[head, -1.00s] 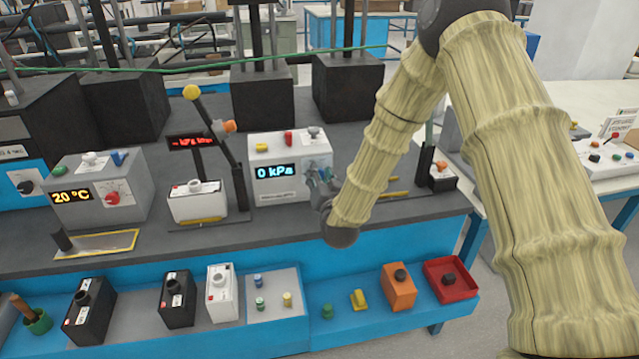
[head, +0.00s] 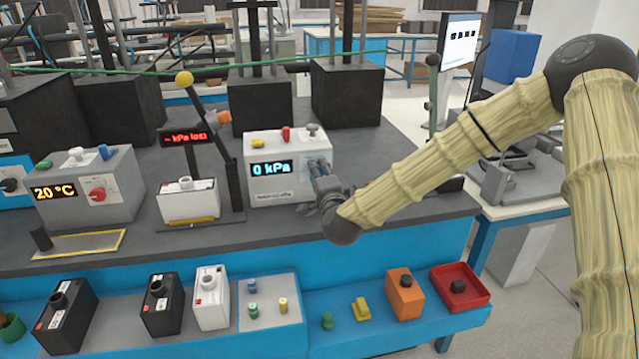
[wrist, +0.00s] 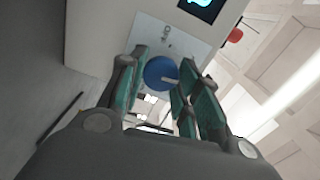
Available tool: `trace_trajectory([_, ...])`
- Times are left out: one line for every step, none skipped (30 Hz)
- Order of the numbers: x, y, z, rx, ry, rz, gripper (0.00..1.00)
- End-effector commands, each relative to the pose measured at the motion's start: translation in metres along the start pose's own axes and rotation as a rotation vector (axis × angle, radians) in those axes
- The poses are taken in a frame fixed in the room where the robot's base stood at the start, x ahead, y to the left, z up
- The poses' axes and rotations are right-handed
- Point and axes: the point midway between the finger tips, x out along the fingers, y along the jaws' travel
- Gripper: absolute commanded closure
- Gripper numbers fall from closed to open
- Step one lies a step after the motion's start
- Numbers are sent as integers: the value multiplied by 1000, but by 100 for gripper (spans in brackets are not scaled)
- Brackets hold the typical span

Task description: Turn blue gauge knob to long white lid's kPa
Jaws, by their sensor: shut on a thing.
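The white gauge box (head: 268,190) stands on the dark bench top, and its display (head: 271,169) reads 0 kPa. My gripper (head: 322,178) is at the right part of the box's front and hides the knob in the head view. In the wrist view the blue gauge knob (wrist: 158,72) sits on a pale dial plate, with a light notch pointing right. The green fingers of my gripper (wrist: 163,80) are shut on it from both sides. The dial's marks are mostly hidden. I cannot make out a long white lid for certain.
A white battery (head: 188,202) stands left of the gauge box under a dark stand with a red display (head: 186,137). A grey 20 °C box (head: 90,190) is further left. Several batteries and small lids line the blue front shelf (head: 340,338).

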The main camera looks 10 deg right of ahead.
Motion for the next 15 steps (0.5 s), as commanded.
trace_trajectory([0, 7, -1, 47, 3, 1, 91])
trace_trajectory([0, 7, -1, 77, 3, 1, 91])
trace_trajectory([0, 7, -2, 114, 4, 1, 91])
trace_trajectory([0, 7, -1, 143, 4, 1, 91])
trace_trajectory([0, 7, -1, 170, 4, 1, 91])
trace_trajectory([0, 8, -2, 208, 4, 1, 91])
trace_trajectory([0, 7, -1, 235, 3, 1, 91])
trace_trajectory([0, 8, -1, 261, 3, 1, 91])
trace_trajectory([0, 7, -1, 296, 3, 1, 91])
trace_trajectory([0, 7, -1, 322, 3, 1, 91])
trace_trajectory([0, 7, -1, 345, 3, 1, 91])
trace_trajectory([0, 7, -1, 377, 3, 0, 91])
trace_trajectory([0, 7, -1, 400, 3, 0, 91])
trace_trajectory([0, 7, -1, 422, 3, 0, 91])
trace_trajectory([0, 7, -1, 449, 3, 0, 91])
